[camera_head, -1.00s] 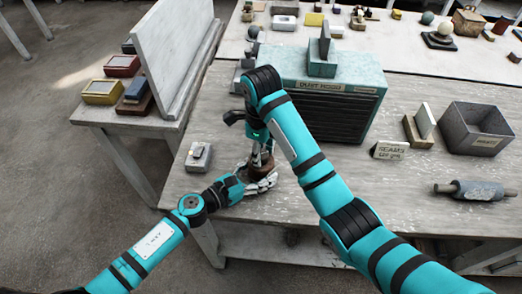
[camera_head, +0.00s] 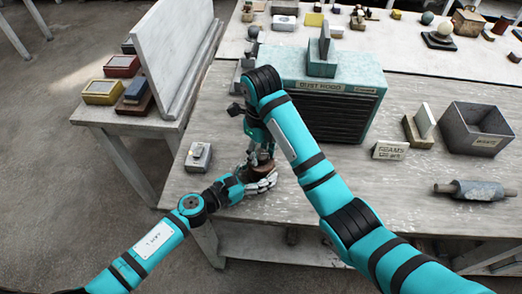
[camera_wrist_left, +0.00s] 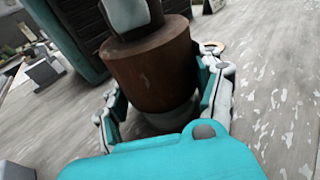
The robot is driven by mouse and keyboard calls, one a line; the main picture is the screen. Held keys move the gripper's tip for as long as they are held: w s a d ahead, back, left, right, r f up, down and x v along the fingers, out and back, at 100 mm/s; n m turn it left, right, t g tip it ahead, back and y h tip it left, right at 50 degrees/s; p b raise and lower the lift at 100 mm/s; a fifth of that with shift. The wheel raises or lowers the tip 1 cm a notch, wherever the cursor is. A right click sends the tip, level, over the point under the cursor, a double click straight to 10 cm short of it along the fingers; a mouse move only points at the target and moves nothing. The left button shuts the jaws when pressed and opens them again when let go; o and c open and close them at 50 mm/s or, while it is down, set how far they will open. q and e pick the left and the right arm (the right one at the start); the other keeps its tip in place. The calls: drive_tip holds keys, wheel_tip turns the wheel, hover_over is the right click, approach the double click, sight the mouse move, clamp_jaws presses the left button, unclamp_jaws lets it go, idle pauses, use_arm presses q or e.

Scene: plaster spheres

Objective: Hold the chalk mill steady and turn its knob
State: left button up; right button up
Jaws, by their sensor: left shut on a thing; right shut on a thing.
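The chalk mill (camera_head: 264,173) is a brown, round-bodied thing near the front edge of the table. It fills the upper middle of the left wrist view (camera_wrist_left: 150,72) and looks upright on a paler base. My left gripper (camera_head: 257,182) is shut around its lower body, with one finger on each side in the left wrist view (camera_wrist_left: 163,108). My right gripper (camera_head: 262,158) comes down from above and is shut at the mill's top. The knob itself is hidden by the right gripper, which partly shows at the top of the left wrist view.
A teal dust hood (camera_head: 325,100) stands close behind the mill. A small grey box with a light button (camera_head: 199,156) sits to the left. The front table edge is close.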

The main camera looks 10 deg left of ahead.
drive_tip(key=o, duration=1.2)
drive_tip(key=shift+c, duration=0.2)
